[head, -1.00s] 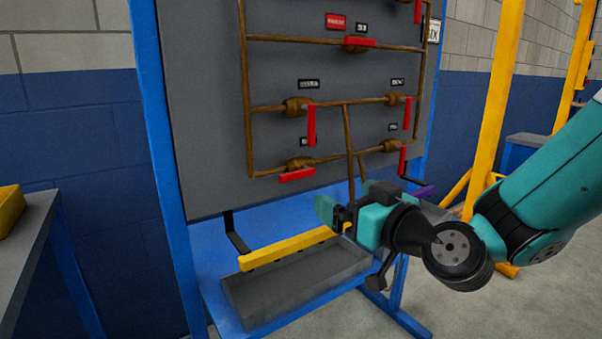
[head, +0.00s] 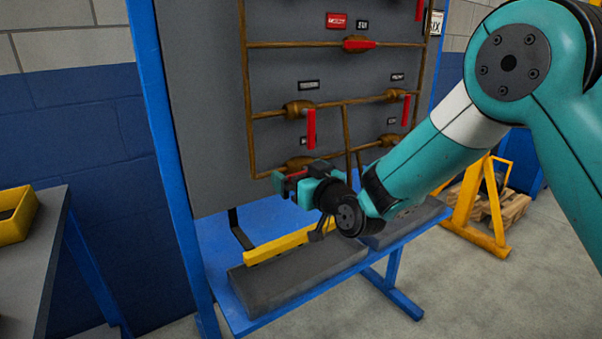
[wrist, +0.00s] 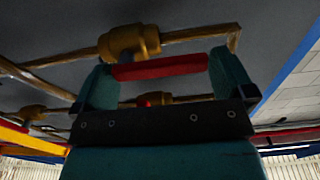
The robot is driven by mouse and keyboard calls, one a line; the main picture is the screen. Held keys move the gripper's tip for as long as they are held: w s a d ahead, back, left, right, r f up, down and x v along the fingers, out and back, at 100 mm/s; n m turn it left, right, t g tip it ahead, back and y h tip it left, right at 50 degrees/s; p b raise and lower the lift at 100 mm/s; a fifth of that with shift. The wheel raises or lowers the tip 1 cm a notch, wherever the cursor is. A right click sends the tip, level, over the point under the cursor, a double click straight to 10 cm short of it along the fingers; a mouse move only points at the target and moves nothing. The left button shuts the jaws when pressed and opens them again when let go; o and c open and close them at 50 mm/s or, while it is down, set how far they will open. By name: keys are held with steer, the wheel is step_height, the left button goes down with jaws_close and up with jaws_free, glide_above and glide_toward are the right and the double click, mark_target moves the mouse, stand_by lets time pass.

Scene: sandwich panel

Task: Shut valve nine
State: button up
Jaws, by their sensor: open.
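My gripper (head: 285,182) is open at the lower left valve of the panel. In the wrist view, this valve's red handle (wrist: 160,67) lies across the gap between the two fingers of my gripper (wrist: 163,85). I cannot tell whether they touch. The brass valve body (wrist: 130,42) is just beyond the handle. In the head view, the body (head: 298,163) shows above my gripper, which covers most of the handle. The valve labels are too small to read, so I cannot tell which is valve nine.
Other red handles are close by: one hanging down just above (head: 311,128), one at the right (head: 406,110), and one lying level higher up (head: 360,44). Below are a yellow bar (head: 285,245) and a grey tray (head: 295,275) on the blue bench. A yellow bin (head: 14,215) stands at the left.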

steer(key=c, duration=1)
